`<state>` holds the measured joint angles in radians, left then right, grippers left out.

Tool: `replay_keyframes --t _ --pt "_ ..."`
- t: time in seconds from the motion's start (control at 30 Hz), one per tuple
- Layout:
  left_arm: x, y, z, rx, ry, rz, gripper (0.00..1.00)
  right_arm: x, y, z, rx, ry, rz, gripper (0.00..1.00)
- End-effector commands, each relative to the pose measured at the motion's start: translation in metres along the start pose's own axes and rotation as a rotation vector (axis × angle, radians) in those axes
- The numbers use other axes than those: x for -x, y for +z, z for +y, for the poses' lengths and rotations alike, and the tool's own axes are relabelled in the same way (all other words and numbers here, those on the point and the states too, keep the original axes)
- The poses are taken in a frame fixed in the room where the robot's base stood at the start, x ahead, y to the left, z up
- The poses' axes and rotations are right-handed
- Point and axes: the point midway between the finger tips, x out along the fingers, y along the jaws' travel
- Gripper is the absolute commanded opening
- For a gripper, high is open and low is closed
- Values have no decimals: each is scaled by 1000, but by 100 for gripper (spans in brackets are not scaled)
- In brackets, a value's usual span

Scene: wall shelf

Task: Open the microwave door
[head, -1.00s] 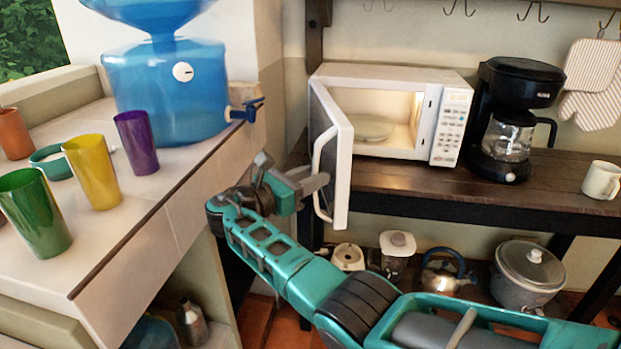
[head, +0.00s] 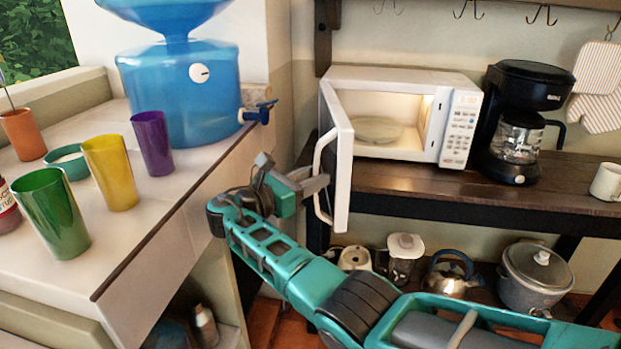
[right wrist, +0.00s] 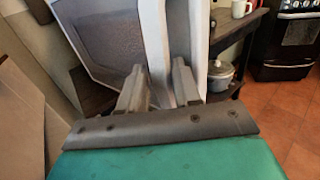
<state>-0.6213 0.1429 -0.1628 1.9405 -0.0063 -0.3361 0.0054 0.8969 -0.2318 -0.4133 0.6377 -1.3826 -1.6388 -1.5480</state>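The white microwave (head: 400,76) stands on the dark wooden shelf with its lit inside and glass plate showing. Its door (head: 344,165) is hinged at the left and stands wide open, swung out toward me. The white door handle (head: 318,160) is on the door's left-facing side; the handle also shows in the right wrist view (right wrist: 196,40). My right gripper (head: 310,186) is at the handle's lower part. My left gripper is not in view.
The counter (head: 150,222) at left holds a blue water dispenser (head: 180,95) and several cups, its edge close to my right arm. A black coffee maker (head: 520,115) stands right of the microwave. A kettle and pots sit on the lower shelf.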

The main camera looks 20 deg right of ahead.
Motion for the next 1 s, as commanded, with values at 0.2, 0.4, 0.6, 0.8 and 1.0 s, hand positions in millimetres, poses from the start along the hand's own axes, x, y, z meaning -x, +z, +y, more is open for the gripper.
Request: replay_keyframes --t 0.2,0.4,0.6,0.8,1.0 --pt "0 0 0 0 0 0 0 -4 8 4 -9 15 -11 53" --pt "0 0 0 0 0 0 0 -3 6 4 -8 15 -8 57" --pt "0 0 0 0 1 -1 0 -2 4 4 -7 14 -5 57" --pt "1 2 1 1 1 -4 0 -2 4 4 -6 13 -3 57" --pt "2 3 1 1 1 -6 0 -1 3 3 -5 13 -3 57"
